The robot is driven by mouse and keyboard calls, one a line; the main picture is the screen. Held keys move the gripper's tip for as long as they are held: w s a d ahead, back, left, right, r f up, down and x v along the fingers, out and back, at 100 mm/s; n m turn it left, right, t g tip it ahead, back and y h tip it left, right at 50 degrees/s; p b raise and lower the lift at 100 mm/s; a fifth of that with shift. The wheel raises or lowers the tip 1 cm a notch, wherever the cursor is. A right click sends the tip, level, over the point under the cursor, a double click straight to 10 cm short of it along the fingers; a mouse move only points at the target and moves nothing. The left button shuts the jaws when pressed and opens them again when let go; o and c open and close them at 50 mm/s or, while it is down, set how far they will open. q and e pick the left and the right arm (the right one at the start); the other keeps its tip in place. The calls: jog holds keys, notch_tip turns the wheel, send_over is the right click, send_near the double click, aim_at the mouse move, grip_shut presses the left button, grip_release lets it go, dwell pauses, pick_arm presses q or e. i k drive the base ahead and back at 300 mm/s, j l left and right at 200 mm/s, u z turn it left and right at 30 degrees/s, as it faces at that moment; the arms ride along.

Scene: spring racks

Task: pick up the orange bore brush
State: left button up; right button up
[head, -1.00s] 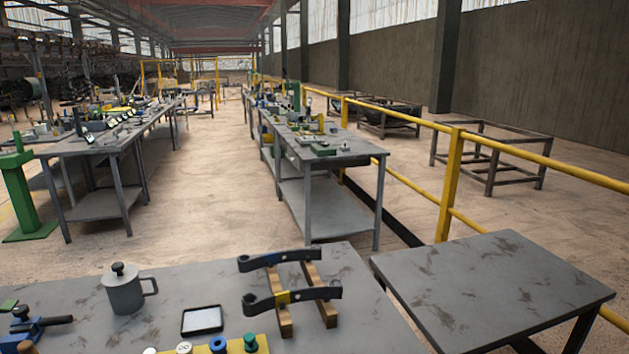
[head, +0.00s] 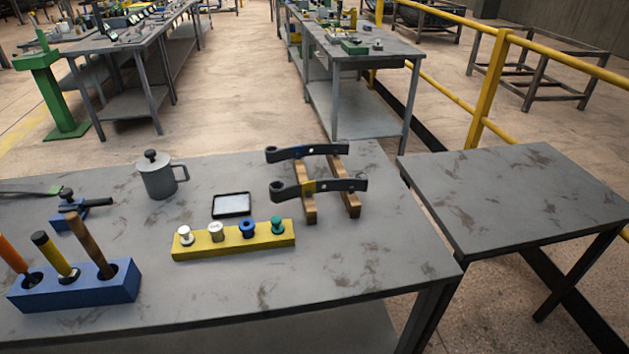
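An orange handle (head: 12,255), which looks like the orange bore brush, stands tilted in the left hole of a blue block (head: 75,290) at the front left of the near table. It is at the left picture edge and its lower end is hidden in the block. Beside it in the same block stand a yellow handle with a dark top (head: 54,254) and a brown wooden handle (head: 89,244). Neither of my grippers is in view.
On the near table (head: 340,260) are a yellow block (head: 235,243) with several spools, a black-rimmed tray (head: 231,205), a grey can (head: 157,176), a blue vise-like tool (head: 78,212) and two dark leaf springs (head: 318,187) on wooden bars. A bare table (head: 520,195) stands right. The near table's front right is clear.

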aim_at(8, 253)
jog(key=u, duration=1.9)
